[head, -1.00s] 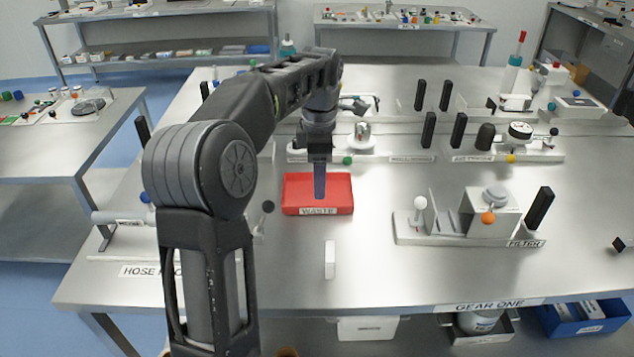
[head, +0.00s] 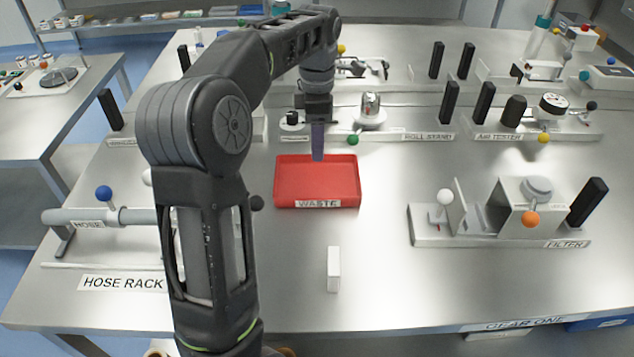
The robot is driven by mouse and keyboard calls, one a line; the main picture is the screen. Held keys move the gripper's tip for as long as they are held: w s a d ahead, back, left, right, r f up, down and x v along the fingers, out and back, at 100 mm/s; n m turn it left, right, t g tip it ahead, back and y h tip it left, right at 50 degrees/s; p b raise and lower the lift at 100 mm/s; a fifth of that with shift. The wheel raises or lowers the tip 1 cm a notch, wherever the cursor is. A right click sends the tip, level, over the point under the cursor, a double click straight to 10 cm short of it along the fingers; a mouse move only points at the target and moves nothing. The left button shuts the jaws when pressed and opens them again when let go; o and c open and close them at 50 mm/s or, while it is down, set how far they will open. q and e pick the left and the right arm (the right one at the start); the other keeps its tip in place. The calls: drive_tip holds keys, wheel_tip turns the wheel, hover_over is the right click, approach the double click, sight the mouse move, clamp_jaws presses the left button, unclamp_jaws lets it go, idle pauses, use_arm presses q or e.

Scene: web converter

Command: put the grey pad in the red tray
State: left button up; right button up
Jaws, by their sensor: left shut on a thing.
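The red tray (head: 283,190), with a WASTE label on its front, lies on the steel bench in the middle of the head view. Its visible floor looks empty. My left gripper (head: 318,150) points down at the tray's back edge, its tip overlapping the back rim in the picture. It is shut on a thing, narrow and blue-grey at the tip. I cannot clearly separate the grey pad from the fingers, and its height over the tray is hard to tell. My right gripper is not in view.
A white block (head: 334,270) stands in front of the tray. The filter fixture (head: 500,232) is to the right, the hose rack (head: 80,217) to the left. Behind the tray are a roll stand (head: 371,112) and an air tester (head: 540,125). Bench between tray and filter is clear.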

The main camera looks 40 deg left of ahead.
use_arm(q)
hover_over(317, 183)
drive_tip(key=shift+f, duration=3.1)
wheel_tip(317, 183, down, 3)
drive_tip(key=shift+f+p, duration=0.2)
drive_tip(key=shift+p, duration=0.15)
drive_tip(key=shift+f, duration=0.2)
drive_tip(key=shift+f, duration=0.2)
drive_tip(key=o, duration=1.3)
drive_tip(key=shift+r, duration=0.15)
